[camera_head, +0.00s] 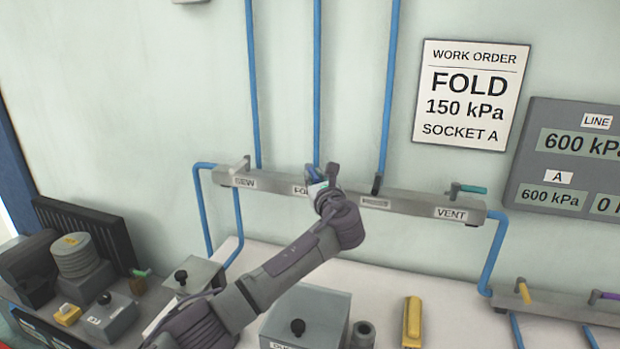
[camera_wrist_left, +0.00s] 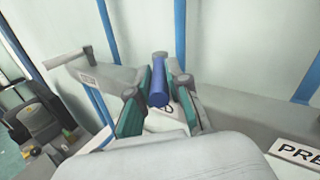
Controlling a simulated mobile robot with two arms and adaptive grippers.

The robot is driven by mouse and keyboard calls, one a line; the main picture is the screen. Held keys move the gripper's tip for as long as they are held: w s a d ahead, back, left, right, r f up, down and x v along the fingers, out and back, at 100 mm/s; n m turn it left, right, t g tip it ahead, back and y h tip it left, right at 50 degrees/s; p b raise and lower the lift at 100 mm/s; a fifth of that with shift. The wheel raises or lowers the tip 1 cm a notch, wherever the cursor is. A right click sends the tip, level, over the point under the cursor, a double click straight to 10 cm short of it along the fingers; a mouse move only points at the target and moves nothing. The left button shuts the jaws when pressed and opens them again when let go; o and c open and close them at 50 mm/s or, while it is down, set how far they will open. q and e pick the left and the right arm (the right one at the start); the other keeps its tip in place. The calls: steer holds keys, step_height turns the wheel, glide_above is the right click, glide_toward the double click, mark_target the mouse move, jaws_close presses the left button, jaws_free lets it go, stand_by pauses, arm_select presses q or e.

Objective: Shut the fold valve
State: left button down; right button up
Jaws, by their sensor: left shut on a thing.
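The fold valve has a blue handle (camera_head: 312,172) on the grey wall manifold (camera_head: 415,200), above a label partly reading "FO". In the left wrist view the blue handle (camera_wrist_left: 158,88) runs between two teal-padded fingers and points towards the camera. My left gripper (camera_head: 325,184) is shut on this handle and hides part of the valve and its label. My right gripper is in neither view.
On the manifold, the SEW valve (camera_head: 241,165) is to the left. A dark-handled valve (camera_head: 377,185) and the teal-handled VENT valve (camera_head: 470,189) are to the right. Blue pipes rise behind. A work order sign (camera_head: 471,95) reads FOLD 150 kPa. Below are a grey box (camera_head: 325,310) and a yellow tool (camera_head: 412,320).

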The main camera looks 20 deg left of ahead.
arm_select(q)
steer(key=shift+w+d+n+g+y+b, duration=0.2)
steer(key=shift+d+n+g+y, duration=0.1)
steer(key=shift+n+g+y, duration=0.45)
steer(key=shift+w+d+n+g+y+b, duration=0.1)
steer(key=shift+w+d+n+g+y, duration=0.15)
steer(key=shift+n+g+y, duration=0.45)
steer(key=shift+y, duration=0.35)
steer(key=shift+t, duration=0.25)
steer(key=c, duration=1.1)
jaws_free()
steer(key=shift+d, duration=0.1)
steer(key=v, duration=1.2)
steer(key=shift+r, duration=0.1)
